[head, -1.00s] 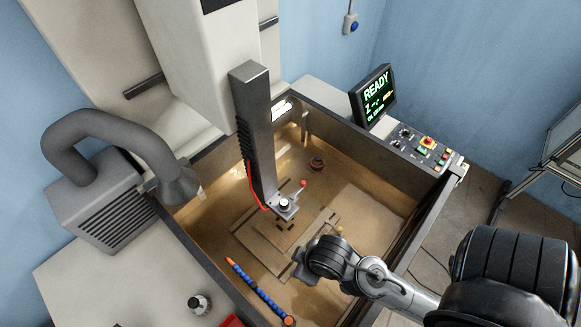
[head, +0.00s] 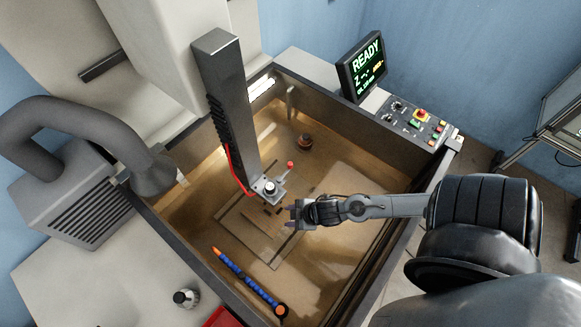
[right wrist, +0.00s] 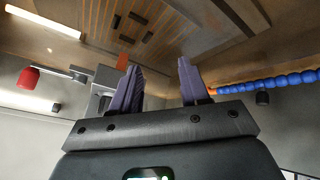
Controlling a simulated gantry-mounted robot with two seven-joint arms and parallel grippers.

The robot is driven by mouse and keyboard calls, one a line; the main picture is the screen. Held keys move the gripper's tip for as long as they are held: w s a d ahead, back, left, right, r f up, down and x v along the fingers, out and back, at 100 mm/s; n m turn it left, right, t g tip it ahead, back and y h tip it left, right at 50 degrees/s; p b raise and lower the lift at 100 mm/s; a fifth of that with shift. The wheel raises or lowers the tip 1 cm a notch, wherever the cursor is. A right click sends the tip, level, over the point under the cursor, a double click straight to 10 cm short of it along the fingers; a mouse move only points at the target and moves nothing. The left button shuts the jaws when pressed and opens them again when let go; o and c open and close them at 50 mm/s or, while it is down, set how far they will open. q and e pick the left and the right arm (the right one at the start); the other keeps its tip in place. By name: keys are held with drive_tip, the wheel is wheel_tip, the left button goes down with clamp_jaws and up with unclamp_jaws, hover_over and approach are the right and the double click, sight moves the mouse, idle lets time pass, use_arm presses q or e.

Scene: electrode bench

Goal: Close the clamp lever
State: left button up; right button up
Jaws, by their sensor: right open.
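The clamp (head: 268,187) sits at the lower end of the dark vertical column (head: 232,115). Its lever ends in a red ball knob (head: 290,164) that points up and to the right in the head view. In the right wrist view, the red knob (right wrist: 30,80) is at the left, outside the fingers. My right gripper (head: 292,213) is open and empty, just below and right of the clamp in the head view, apart from the knob. In the right wrist view its two purple fingers (right wrist: 158,82) stand apart with nothing between them. My left gripper is out of view.
The brown tank has dark walls (head: 350,112) around the clamp. A blue segmented hose (head: 247,278) lies at the front left, and a small round part (head: 305,141) at the back. A screen (head: 362,67) and control panel (head: 418,122) stand at the right.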

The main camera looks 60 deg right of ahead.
sight(290, 163)
drive_tip(key=w+d+f+y+b, duration=0.1)
drive_tip(key=d+f+y+b, duration=0.1)
drive_tip(key=d, duration=0.2)
drive_tip(key=w+d+f+n+t+y+b, duration=0.1)
drive_tip(key=d+f+b, duration=0.1)
drive_tip(key=d, duration=0.2)
drive_tip(key=w+d+f+n+t+y+b, duration=0.1)
drive_tip(key=d+f+y+b, duration=0.1)
drive_tip(key=d+f, duration=0.1)
drive_tip(key=shift+w+d+y, duration=0.15)
drive_tip(key=shift+w+d, duration=0.05)
drive_tip(key=shift+d, duration=0.25)
drive_tip(key=shift+w+d+y, duration=0.15)
drive_tip(key=shift+d, duration=0.3)
drive_tip(key=d+r+n+t+y+b, duration=0.2)
drive_tip(key=d+r+y+b, duration=0.4)
drive_tip(key=d+r+y, duration=0.45)
drive_tip(key=shift+w+a+f+h+p, duration=0.25)
drive_tip(key=shift+w+a+h, duration=0.15)
drive_tip(key=shift+w+a, duration=0.7)
drive_tip(key=shift+w+a+f+h+p, duration=0.25)
drive_tip(key=shift+w+a+h, duration=0.2)
drive_tip(key=shift+w+a, duration=0.6)
drive_tip(key=shift+w+a+f+h+p, duration=0.15)
drive_tip(key=shift+w+a+f+h, duration=0.4)
drive_tip(key=shift+a, duration=0.85)
drive_tip(key=shift+w+r, duration=0.1)
drive_tip(key=shift+r, duration=0.2)
clamp_jaws()
